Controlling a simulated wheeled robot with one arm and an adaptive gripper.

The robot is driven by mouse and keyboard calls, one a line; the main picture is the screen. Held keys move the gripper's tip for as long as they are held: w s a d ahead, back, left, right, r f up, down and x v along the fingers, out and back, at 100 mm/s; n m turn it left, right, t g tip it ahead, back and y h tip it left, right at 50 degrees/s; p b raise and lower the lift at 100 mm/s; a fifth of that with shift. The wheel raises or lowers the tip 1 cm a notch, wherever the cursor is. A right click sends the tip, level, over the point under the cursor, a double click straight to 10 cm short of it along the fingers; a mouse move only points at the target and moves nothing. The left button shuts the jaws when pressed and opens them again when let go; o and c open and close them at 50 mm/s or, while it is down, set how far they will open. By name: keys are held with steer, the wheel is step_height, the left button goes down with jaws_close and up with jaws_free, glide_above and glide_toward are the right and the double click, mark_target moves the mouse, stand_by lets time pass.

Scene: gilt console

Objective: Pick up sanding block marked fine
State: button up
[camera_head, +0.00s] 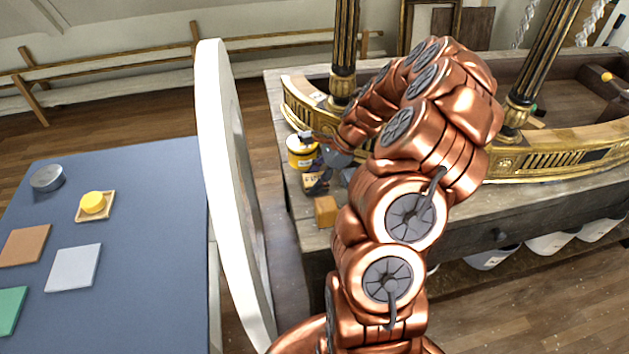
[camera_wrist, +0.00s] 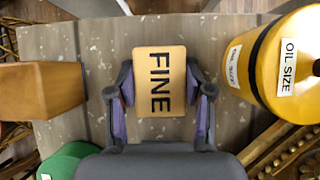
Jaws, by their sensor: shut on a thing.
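The sanding block (camera_wrist: 160,80) is a flat tan block with FINE in black letters, in the middle of the wrist view. My gripper (camera_wrist: 160,95) is shut on it, with one purple-padded finger at each long side. In the head view my gripper (camera_head: 316,184) is low over the left end of the wooden bench, and a small pale part of the block (camera_head: 309,181) shows beside the fingers. I cannot tell whether the block still touches the bench top.
A yellow can marked OIL SIZE (camera_wrist: 284,65) stands close on the right in the wrist view. A brown wooden block (camera_wrist: 40,90) is on the left, with a green round thing (camera_wrist: 66,160) below it. The gilt console frame (camera_head: 510,165) lies along the bench.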

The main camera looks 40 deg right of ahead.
mark_target(316, 178)
step_height(316, 178, up, 10)
steer(key=b, duration=0.3)
steer(key=o, duration=0.6)
steer(key=c, duration=0.5)
steer(key=shift+o, duration=0.2)
steer(key=shift+d, duration=0.1)
